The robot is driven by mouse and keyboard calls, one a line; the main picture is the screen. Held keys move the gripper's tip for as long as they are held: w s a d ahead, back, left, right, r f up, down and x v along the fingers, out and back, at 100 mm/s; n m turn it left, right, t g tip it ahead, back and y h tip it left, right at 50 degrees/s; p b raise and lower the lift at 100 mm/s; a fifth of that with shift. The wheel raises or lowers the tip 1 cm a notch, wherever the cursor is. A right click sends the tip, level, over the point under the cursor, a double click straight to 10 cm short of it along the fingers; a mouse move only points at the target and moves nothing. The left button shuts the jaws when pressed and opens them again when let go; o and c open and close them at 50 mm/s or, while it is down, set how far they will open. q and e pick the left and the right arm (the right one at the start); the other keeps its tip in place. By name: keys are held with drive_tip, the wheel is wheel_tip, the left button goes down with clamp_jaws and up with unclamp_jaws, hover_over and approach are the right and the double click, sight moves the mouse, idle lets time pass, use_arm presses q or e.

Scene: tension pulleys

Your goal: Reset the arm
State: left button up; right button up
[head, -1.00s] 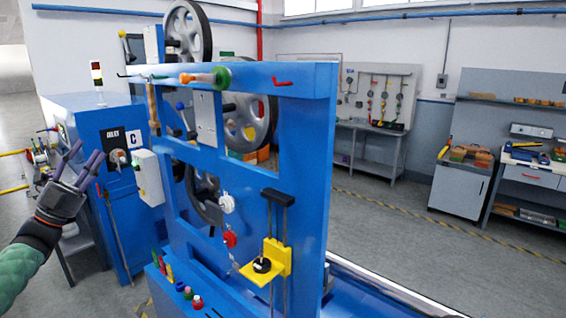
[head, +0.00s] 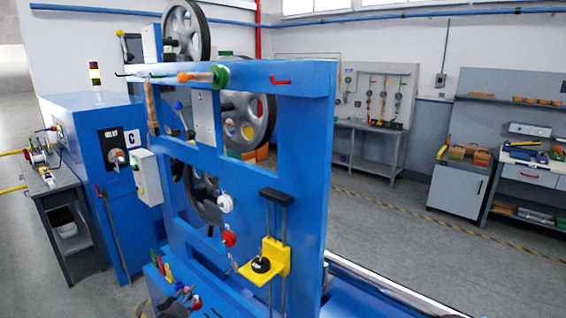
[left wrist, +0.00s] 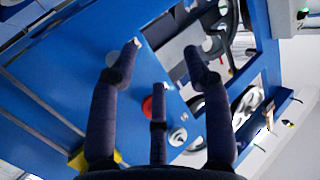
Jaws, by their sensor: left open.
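My left gripper shows only in small part at the bottom edge of the head view (head: 180,298), low in front of the blue frame (head: 310,170). In the left wrist view its dark fingers (left wrist: 162,58) are spread apart with nothing between them. Behind the fingers are the blue frame, a red knob (left wrist: 148,106) and grey wheels. In the head view the frame carries large grey pulleys (head: 248,120), a white knob (head: 225,203), a red knob (head: 229,239) and a yellow bracket (head: 275,258) on dark rods. My right gripper is not seen.
A blue cabinet (head: 85,110) with a control panel stands left of the frame, beside a small dark table (head: 55,185). Grey workbenches (head: 375,130) stand along the back wall. The floor (head: 400,245) right of the frame is clear.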

use_arm(q)
drive_tip(key=s+d+f+n+g+h, duration=0.1)
drive_tip(key=s+d+f+g, duration=0.4)
drive_tip(key=s+f, duration=0.4)
drive_tip(key=s+d+f+n+g, duration=0.1)
drive_tip(key=s+d+f+g, duration=0.1)
drive_tip(key=s+d+f, duration=0.7)
drive_tip(key=s+d+f+g, duration=0.2)
drive_tip(key=s+f, duration=0.1)
drive_tip(key=s, duration=0.4)
drive_tip(key=s+d+f+n+g+h, duration=0.1)
drive_tip(key=s+d+f+g, duration=0.2)
drive_tip(key=s, duration=0.5)
drive_tip(key=s+d+f+n+g, duration=0.1)
drive_tip(key=s+d+f+g, duration=0.1)
drive_tip(key=s, duration=0.6)
drive_tip(key=shift+d+f+g+h, duration=0.2)
drive_tip(key=shift+f+g+h, duration=0.1)
drive_tip(key=shift+f+g, duration=0.45)
